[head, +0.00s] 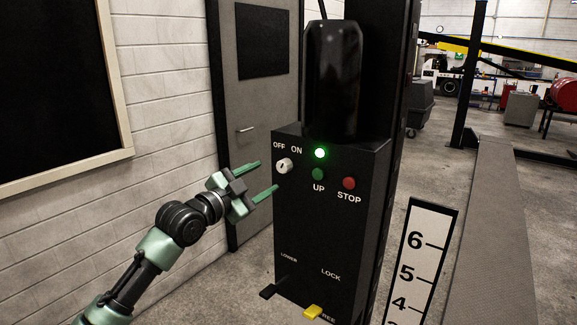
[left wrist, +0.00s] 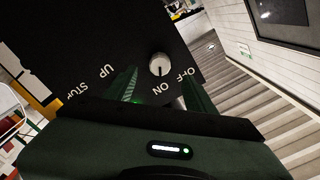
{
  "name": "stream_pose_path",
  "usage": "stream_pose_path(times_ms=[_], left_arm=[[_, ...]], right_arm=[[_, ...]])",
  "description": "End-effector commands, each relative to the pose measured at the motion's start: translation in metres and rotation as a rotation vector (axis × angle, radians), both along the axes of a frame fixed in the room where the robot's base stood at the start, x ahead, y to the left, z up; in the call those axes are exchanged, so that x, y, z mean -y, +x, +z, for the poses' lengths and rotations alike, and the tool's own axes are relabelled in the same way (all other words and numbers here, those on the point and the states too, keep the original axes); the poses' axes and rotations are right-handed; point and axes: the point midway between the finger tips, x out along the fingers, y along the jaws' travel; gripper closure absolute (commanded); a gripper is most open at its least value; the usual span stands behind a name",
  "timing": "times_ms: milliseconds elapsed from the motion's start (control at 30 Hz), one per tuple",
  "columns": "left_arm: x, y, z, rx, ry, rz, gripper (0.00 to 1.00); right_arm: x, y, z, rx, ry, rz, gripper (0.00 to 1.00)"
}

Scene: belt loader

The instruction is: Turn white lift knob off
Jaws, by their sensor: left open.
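The white lift knob (head: 285,166) is on the front of a black control box (head: 330,235), below the OFF and ON labels. A small dark mark shows on its face; in the left wrist view the mark on the knob (left wrist: 159,64) seems to point toward ON. A round light (head: 320,153) beside the labels glows green. My left gripper (head: 267,176) is open and empty, just left of the knob in the head view. In the left wrist view its green fingers lie to either side of the knob, apart from it. My right gripper is not in view.
A green UP button (head: 318,174) and a red STOP button (head: 349,183) sit right of the knob. A black lever (head: 268,291) and a yellow lever (head: 313,312) stick out low on the box. A grey door (head: 247,110) and a white wall stand behind my arm.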

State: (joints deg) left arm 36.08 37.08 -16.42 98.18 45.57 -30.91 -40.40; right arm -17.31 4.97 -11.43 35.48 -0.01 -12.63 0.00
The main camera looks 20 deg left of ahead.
Motion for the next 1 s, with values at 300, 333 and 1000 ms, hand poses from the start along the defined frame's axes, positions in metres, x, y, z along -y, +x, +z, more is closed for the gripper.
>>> stream_pose_path(times_ms=[300,333,1000], left_arm=[[0.018,0.047,0.002,-0.004,-0.004,0.001,0.45],[0.019,0.051,0.002,-0.003,-0.005,0.001,0.45],[0.025,0.068,-0.002,-0.002,-0.002,0.001,0.95]], right_arm=[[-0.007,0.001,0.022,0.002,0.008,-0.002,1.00],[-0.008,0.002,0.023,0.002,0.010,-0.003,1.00],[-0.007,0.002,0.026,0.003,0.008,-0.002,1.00]])
